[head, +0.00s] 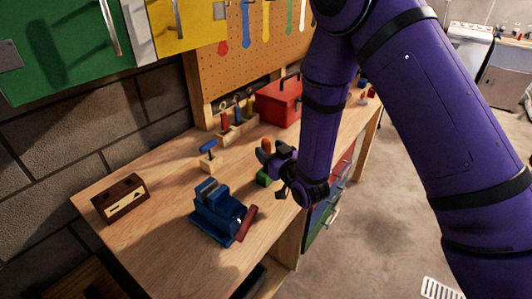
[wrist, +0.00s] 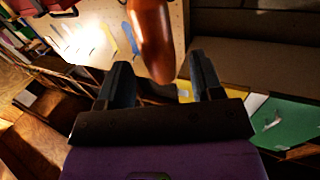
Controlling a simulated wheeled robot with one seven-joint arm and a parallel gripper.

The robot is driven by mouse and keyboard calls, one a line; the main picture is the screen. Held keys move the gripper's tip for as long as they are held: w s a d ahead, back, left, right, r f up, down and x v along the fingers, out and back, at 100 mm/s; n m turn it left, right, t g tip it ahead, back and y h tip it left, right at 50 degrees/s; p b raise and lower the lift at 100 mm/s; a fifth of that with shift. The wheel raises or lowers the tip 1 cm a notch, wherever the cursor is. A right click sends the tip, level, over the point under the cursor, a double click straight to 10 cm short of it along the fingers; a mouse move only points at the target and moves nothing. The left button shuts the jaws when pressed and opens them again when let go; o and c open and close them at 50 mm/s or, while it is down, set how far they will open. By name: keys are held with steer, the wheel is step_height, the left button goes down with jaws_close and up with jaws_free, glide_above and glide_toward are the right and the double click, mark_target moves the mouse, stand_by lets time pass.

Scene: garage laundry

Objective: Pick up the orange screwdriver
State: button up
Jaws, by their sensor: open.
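An orange, rounded handle, which looks like the orange screwdriver (head: 267,145), stands out beside my gripper (head: 270,162) over the right part of the workbench. In the wrist view the handle (wrist: 151,38) is large and close, coming down from the top edge. Its lower end lies between the two dark fingers of my gripper (wrist: 161,80) in the picture. Gaps show on both sides, and the fingers are apart, not closed on it. The screwdriver's shaft is hidden. A small green object (head: 263,179) shows just below the gripper in the head view.
The wooden workbench (head: 150,235) also holds a blue vise (head: 217,215) with a red handle, a brown wooden box (head: 120,198), a small blue-topped tool (head: 208,155), a tool rack (head: 238,128) and a red toolbox (head: 279,103). A pegboard (head: 262,70) stands behind.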

steer(key=shift+f+x, duration=0.2)
steer(key=shift+x, duration=2)
steer(key=c, duration=1)
steer(key=shift+r, duration=0.1)
steer(key=shift+r, duration=7.95)
